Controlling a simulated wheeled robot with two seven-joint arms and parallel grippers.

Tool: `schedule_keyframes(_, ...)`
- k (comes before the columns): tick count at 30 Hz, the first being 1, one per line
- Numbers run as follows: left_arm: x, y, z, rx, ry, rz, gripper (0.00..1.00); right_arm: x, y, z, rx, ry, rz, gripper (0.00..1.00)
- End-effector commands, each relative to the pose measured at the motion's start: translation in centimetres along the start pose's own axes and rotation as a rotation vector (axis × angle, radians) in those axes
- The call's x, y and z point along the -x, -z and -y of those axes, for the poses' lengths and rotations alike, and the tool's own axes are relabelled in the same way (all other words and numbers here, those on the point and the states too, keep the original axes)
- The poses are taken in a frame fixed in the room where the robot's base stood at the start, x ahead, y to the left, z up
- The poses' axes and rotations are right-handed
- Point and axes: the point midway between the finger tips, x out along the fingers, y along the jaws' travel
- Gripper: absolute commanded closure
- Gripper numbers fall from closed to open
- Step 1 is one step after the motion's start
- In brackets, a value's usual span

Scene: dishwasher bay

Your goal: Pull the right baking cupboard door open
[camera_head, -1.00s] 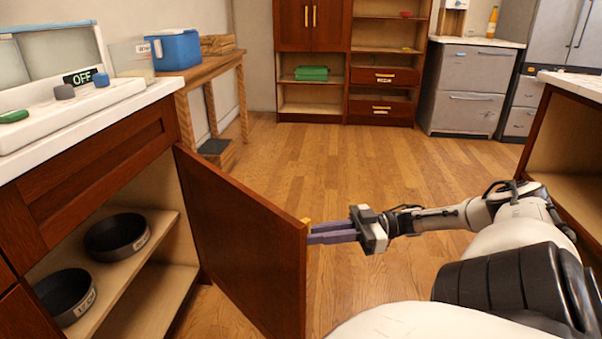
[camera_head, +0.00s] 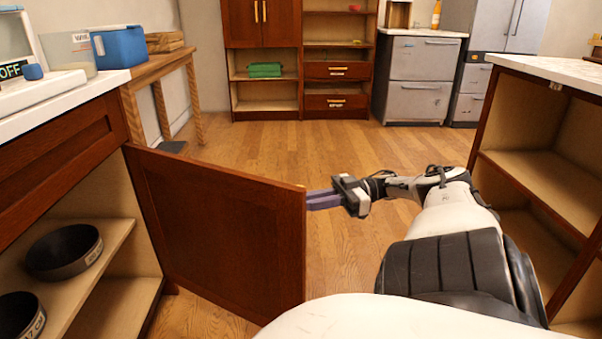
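The baking cupboard door (camera_head: 215,235) is a dark reddish wood panel. It stands swung well open, hinged at the right side of the left cupboard, with its free edge toward the middle of the view. My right gripper (camera_head: 310,200) is at that free edge, near the top, with its purple fingers pointing left. The fingertips reach the far side of the door edge, where the handle is hidden. I cannot tell whether the fingers are closed on it. My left gripper is out of view.
The open cupboard (camera_head: 105,245) holds round dark pans (camera_head: 64,251) on its shelf. An open-shelved counter (camera_head: 540,160) stands close on the right beside my arm. The wooden floor (camera_head: 300,150) ahead is clear. A wooden table (camera_head: 165,65) stands behind the door.

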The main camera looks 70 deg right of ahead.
Motion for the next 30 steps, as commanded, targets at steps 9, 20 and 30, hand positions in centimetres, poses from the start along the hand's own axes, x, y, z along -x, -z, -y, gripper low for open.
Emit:
schedule_keyframes(9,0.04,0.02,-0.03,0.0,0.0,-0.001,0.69,-0.5,0.92,-0.78,0.014,-0.013,-0.016,0.82)
schedule_keyframes(20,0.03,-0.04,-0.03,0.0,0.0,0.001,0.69,-0.1,0.71,-0.47,0.012,-0.012,-0.013,0.69)
schedule_keyframes(30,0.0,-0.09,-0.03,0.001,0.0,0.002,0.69,-0.14,0.43,-0.4,0.008,-0.01,-0.008,0.69)
